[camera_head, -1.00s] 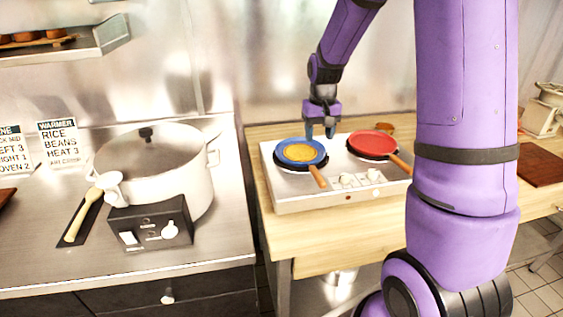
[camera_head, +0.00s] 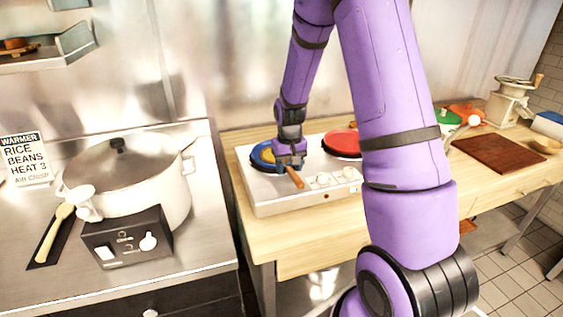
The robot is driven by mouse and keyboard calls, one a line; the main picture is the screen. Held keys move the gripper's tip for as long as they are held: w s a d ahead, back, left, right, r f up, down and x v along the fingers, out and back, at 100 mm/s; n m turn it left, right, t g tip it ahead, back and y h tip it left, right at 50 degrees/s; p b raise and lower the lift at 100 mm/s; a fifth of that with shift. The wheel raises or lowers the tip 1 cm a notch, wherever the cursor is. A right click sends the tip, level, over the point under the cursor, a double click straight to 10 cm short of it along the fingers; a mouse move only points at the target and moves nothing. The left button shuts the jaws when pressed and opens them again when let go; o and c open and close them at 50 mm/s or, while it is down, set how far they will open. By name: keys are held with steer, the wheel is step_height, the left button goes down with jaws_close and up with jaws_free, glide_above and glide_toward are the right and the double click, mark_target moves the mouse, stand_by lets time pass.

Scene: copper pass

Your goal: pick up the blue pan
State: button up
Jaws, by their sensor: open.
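The blue pan (camera_head: 259,155) sits on the left side of the white two-burner stove (camera_head: 266,199). Its wooden handle (camera_head: 295,178) points toward the front right. My gripper (camera_head: 290,165) is over the right part of the pan, where the handle meets it, with its fingers pointing down. It is open. It hides much of the pan, including most of the yellow food inside. I cannot tell whether the fingers touch the pan or straddle the handle.
A red pan (camera_head: 342,142) sits on the right burner, partly behind my arm. A large lidded pot (camera_head: 130,175) and a black control box (camera_head: 127,238) stand on the left steel counter. A brown board (camera_head: 497,153) and a grinder (camera_head: 510,101) are at the right.

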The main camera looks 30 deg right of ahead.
steer(key=shift+f, duration=0.75)
steer(key=shift+c, duration=0.4)
jaws_close()
steer(key=shift+r, duration=0.15)
